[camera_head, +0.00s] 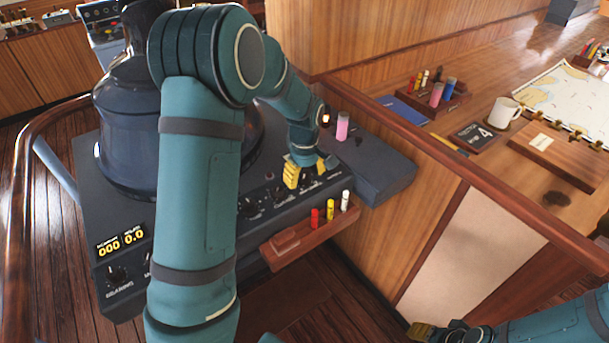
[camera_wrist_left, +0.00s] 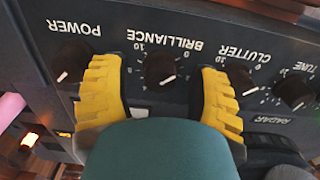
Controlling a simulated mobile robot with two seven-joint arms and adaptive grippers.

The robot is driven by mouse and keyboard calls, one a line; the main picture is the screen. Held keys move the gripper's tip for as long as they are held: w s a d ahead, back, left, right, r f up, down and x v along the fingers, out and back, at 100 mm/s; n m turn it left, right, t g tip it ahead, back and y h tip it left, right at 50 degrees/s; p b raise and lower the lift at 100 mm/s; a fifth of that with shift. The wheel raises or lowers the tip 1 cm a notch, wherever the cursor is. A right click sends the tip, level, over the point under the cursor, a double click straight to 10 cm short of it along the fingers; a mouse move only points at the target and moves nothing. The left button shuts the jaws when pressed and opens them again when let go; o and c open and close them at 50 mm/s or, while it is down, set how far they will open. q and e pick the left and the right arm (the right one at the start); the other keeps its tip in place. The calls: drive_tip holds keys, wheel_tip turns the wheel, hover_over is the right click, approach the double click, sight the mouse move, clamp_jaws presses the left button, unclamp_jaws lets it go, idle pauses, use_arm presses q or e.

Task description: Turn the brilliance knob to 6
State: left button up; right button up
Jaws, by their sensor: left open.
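The brilliance knob (camera_wrist_left: 160,68) is a small dark knob on the grey radar panel (camera_wrist_left: 40,30), with its dial and label upside down in the left wrist view. A white pointer mark shows on its lower right edge; I cannot read the exact setting. My left gripper (camera_head: 308,172) is open at the panel, and its yellow fingers also show in the wrist view (camera_wrist_left: 160,72), one on each side of the knob. I cannot tell whether they touch it. In the head view the gripper partly hides the knob. My right gripper (camera_head: 428,331) is at the bottom right, away from the panel.
The power knob (camera_wrist_left: 72,62) and clutter knob (camera_wrist_left: 243,80) flank the brilliance knob closely. A wooden tray (camera_head: 288,243) with red, yellow and white markers is mounted below. A pink cylinder (camera_head: 342,127) stands on the console. A wooden rail (camera_head: 470,175) runs at the right.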

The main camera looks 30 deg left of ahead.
use_arm(q)
drive_tip(key=shift+c, duration=0.4)
clamp_jaws()
drive_tip(key=shift+m, duration=0.3)
